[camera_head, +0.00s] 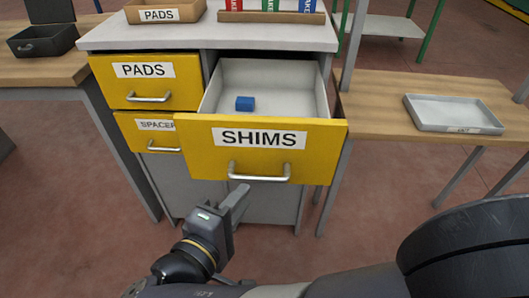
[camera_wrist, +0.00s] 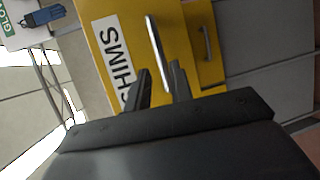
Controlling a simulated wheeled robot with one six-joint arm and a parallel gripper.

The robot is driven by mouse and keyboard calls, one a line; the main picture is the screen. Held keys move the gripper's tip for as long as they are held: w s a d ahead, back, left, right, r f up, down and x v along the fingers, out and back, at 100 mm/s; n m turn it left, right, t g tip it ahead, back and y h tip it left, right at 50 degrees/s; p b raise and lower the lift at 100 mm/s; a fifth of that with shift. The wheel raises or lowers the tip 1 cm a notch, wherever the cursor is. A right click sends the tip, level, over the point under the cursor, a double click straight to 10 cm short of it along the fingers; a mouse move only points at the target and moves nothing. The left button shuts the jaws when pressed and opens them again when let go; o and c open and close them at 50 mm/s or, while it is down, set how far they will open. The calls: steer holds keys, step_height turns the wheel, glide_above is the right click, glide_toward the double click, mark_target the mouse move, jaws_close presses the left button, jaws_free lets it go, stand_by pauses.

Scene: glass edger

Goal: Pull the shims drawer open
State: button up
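The yellow shims drawer (camera_head: 200,141) stands pulled out of the cabinet in the head view, with its grey inside showing. A small blue block (camera_head: 244,103) lies in it. Its silver bar handle (camera_head: 259,178) is on the front below the SHIMS label (camera_head: 259,138). My gripper (camera_head: 238,194) is just below and in front of the handle's left part.
The yellow PADS drawer (camera_head: 181,83) and the spacer drawer (camera_head: 134,125) are shut at the left. A cardboard PADS tray (camera_head: 186,15) stands on the cabinet top. A grey tray (camera_head: 416,115) lies on the right-hand table (camera_head: 372,103). Floor shows in front of the cabinet.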

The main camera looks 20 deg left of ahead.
mark_target(257, 181)
steer(key=shift+v, duration=1.7)
steer(key=shift+w, duration=0.1)
steer(key=b+x, duration=0.1)
steer(key=x, duration=1)
steer(key=shift+d, duration=0.1)
